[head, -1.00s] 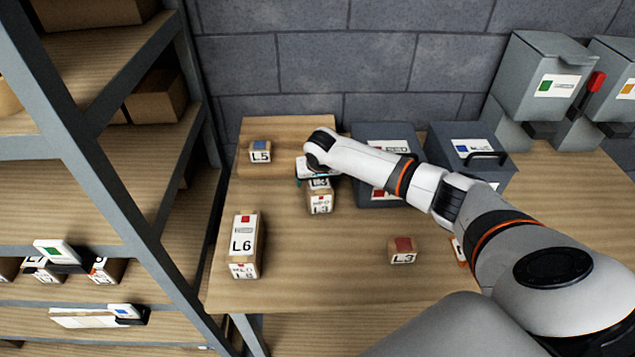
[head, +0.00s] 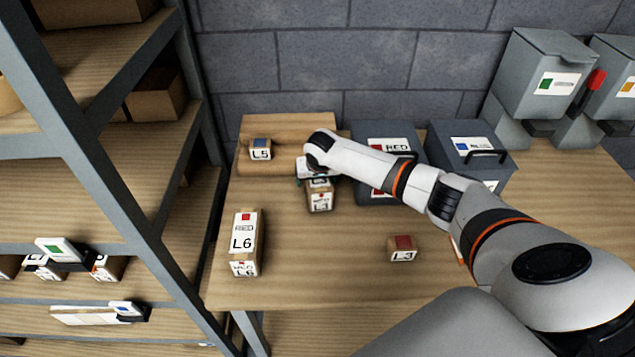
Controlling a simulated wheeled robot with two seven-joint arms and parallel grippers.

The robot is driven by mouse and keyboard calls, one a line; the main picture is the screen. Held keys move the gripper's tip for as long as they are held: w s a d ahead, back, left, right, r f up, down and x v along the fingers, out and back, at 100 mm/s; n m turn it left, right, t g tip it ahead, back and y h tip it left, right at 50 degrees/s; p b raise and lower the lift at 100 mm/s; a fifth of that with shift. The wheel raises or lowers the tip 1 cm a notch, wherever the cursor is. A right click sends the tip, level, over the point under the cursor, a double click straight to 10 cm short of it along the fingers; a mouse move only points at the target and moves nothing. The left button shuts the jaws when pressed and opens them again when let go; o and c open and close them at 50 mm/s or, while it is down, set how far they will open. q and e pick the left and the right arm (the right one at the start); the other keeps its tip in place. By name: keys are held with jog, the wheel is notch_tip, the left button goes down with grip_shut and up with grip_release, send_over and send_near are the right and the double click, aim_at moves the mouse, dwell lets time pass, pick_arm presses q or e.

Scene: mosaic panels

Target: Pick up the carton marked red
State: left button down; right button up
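My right arm comes in from the right, and its gripper (head: 316,175) is over a small brown carton (head: 320,203) with a red mark on its front label. The wrist hides the fingers and most of the carton's top, so I cannot tell whether they grip it. A taller carton labelled L6 (head: 243,243), with a red square and the word RED, stands at the left front of the table. A small carton labelled L3 (head: 403,250) with a red patch on top sits at the right front. My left gripper is not in view.
A blue-marked carton L5 (head: 260,152) sits on a wooden board (head: 285,125) at the back left. Dark bins, one labelled RED (head: 375,130) and one with a blue mark (head: 470,130), stand behind my arm. A metal shelf rack (head: 95,150) stands left. The front middle table is clear.

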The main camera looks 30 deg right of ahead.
jog(key=shift+c, duration=0.2)
jog(key=c, duration=1.5)
jog(key=shift+r, duration=0.1)
jog(key=shift+c, duration=0.6)
jog(key=shift+w, duration=0.1)
